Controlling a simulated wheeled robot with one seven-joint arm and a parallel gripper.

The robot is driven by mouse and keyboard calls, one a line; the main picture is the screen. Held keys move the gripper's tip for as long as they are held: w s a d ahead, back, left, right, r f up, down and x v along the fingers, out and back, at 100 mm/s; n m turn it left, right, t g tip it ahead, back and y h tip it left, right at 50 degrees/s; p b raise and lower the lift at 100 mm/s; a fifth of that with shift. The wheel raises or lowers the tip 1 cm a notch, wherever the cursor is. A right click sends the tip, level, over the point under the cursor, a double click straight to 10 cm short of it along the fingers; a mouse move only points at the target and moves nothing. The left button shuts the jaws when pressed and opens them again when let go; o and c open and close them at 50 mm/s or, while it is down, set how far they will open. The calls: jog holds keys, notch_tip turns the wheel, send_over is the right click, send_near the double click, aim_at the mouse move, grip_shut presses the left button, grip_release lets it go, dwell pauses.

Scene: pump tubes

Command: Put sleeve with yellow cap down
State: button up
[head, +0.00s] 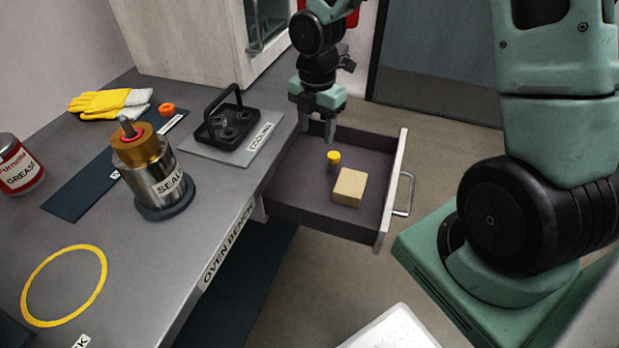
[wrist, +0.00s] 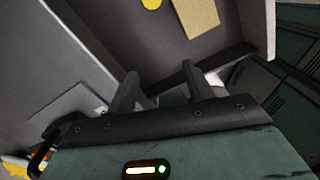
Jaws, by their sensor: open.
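The sleeve with the yellow cap (head: 334,161) stands upright in the open drawer (head: 290,211), near the drawer's middle. Its yellow cap also shows at the top edge of the wrist view (wrist: 151,3). My gripper (head: 317,138) is above the drawer's back left part, to the left of the sleeve in the head view and apart from it. Its two fingers are spread with nothing between them, as the wrist view (wrist: 158,85) also shows. The sleeve's lower part is hard to make out against the dark drawer floor.
A tan block (head: 349,187) lies in the drawer close to the sleeve. The bench holds a black carrier on the COOLING plate (head: 252,148), a metal SEAL cylinder (head: 152,182), yellow gloves (head: 104,103), a grease can (head: 20,165) and a yellow ring (head: 98,260).

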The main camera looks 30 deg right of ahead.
jog(key=s+a+r+m, duration=0.5)
jog(key=s+a+m, duration=0.2)
jog(key=s, duration=0.4)
jog(key=s+a+r+m, duration=0.4)
jog(key=s+a+m, duration=0.3)
jog(key=s+a, duration=0.3)
jog(key=shift+s+a+r+m+y, duration=0.15)
jog(key=shift+s+r+m+y, duration=0.2)
jog(key=shift+s, duration=0.45)
